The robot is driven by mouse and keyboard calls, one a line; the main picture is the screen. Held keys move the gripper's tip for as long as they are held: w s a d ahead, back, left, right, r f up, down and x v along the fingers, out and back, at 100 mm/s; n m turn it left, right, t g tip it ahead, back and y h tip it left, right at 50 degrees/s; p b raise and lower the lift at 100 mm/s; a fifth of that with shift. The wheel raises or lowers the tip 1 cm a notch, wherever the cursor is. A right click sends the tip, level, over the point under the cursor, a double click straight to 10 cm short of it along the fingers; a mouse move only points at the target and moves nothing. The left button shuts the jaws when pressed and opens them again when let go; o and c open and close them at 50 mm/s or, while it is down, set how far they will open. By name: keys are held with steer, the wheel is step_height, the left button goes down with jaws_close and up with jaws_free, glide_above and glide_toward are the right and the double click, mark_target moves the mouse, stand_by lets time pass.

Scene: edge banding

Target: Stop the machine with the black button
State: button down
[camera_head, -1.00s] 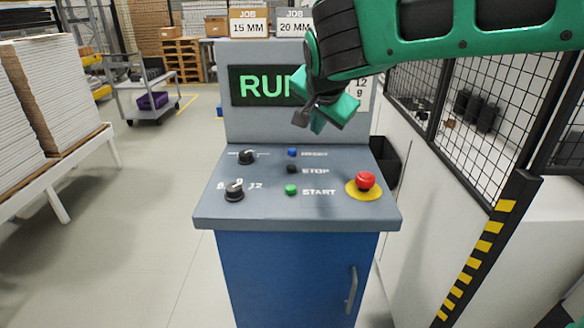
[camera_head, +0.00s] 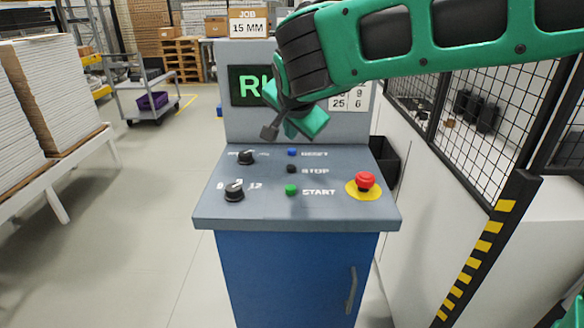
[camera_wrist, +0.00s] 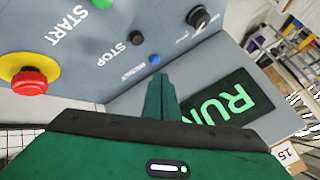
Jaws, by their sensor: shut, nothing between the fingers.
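The black STOP button (camera_head: 291,169) sits on the grey sloped console (camera_head: 330,214), between the blue RESET button (camera_head: 292,152) and the green START button (camera_head: 291,190). It also shows in the wrist view (camera_wrist: 137,38). The display (camera_wrist: 228,108) reads RUN in the wrist view; in the head view (camera_head: 244,86) my arm hides part of it. My gripper (camera_head: 268,133) is above the back of the panel, apart from the buttons. In the wrist view its fingers (camera_wrist: 162,80) are together and empty.
A red emergency button (camera_head: 365,181) on a yellow disc is at the panel's right. Two black knobs (camera_head: 246,157) (camera_head: 234,191) are at the left. A mesh fence (camera_head: 470,110) stands on the right.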

mark_target(291, 169)
steer(key=shift+f, duration=3.1)
steer(key=shift+s+f, duration=0.1)
steer(key=shift+f, duration=0.6)
stand_by(0.4)
steer(key=shift+r, duration=0.15)
stand_by(0.3)
steer(key=shift+r, duration=0.75)
steer(key=shift+r, duration=0.1)
step_height(291, 169, up, 5)
steer(key=shift+f, duration=0.1)
stand_by(0.3)
